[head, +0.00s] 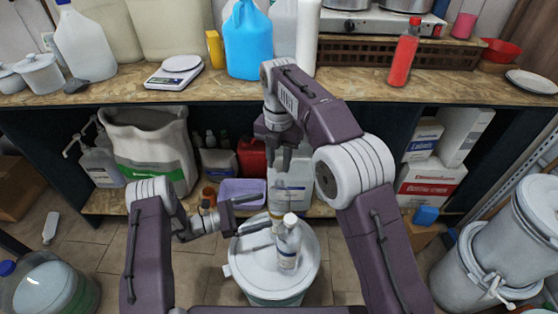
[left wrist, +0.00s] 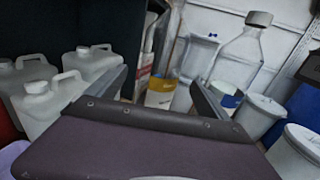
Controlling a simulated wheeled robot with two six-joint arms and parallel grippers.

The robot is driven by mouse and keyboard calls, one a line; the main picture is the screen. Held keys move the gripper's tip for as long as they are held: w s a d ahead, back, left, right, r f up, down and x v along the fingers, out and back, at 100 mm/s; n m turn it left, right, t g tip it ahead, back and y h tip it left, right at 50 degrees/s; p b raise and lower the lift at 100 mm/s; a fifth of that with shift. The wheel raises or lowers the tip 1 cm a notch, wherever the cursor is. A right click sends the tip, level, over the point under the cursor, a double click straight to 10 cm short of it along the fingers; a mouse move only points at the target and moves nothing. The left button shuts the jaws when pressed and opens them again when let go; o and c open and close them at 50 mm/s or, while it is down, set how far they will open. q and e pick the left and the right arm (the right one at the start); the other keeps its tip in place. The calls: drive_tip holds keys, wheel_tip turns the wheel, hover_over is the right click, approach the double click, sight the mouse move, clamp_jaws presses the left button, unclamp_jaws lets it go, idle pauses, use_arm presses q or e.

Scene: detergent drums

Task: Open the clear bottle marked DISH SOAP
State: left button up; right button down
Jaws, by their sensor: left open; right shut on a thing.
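A clear bottle (head: 288,248) with a white cap (head: 290,219) and a pale label stands upright on a white drum lid (head: 248,268). My right gripper (head: 281,165) points down above and behind the bottle. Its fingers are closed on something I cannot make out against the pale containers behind.
A wooden counter (head: 130,93) runs across the back, holding a blue jug (head: 248,45), a scale (head: 175,72) and a red bottle (head: 403,55). Below are a large sack (head: 150,150), a lilac tub (head: 242,190) and boxes (head: 430,180). Lidded drums (head: 490,260) stand at right.

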use_arm(q)
drive_tip(key=v, duration=0.5)
idle(0.3)
